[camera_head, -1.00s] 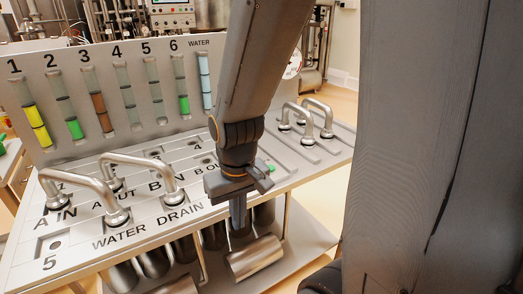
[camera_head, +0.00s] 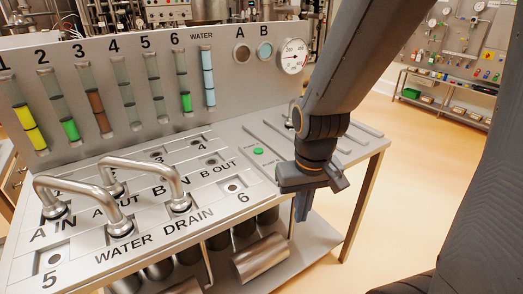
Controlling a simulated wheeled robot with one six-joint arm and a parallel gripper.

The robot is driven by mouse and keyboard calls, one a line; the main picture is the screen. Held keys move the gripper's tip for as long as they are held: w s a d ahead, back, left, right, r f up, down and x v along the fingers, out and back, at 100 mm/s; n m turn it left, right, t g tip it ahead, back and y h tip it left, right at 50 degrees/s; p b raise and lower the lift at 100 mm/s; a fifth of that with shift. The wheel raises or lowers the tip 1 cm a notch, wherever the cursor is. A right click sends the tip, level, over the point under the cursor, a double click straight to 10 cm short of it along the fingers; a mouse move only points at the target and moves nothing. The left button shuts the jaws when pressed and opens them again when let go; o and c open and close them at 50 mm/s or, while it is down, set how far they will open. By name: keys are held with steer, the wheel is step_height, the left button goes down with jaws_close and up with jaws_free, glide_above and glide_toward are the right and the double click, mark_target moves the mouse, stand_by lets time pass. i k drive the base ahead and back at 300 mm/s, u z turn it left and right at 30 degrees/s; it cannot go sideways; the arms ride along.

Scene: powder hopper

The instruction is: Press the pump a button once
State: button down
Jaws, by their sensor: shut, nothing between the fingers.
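A small green button (camera_head: 258,151) sits on the flat console top (camera_head: 225,208), right of the B OUT lettering. Faint small labels lie beside it, too small to read surely, so I cannot tell which pump it belongs to. No second button shows clearly. My gripper (camera_head: 301,208) is shut and empty, pointing down, to the right of and nearer than the green button. In the picture it overlaps the console's front right edge, apart from the button. My arm hides part of the console's right side.
Bent metal handles (camera_head: 147,171) stand on the console's left. An upright panel (camera_head: 110,125) with coloured tubes and a gauge (camera_head: 292,56) rises behind. Metal cylinders (camera_head: 260,260) hang below. Open floor (camera_head: 385,190) lies to the right.

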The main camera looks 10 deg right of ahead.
mark_target(257, 151)
steer(key=i, duration=0.35)
steer(key=u, duration=1.15)
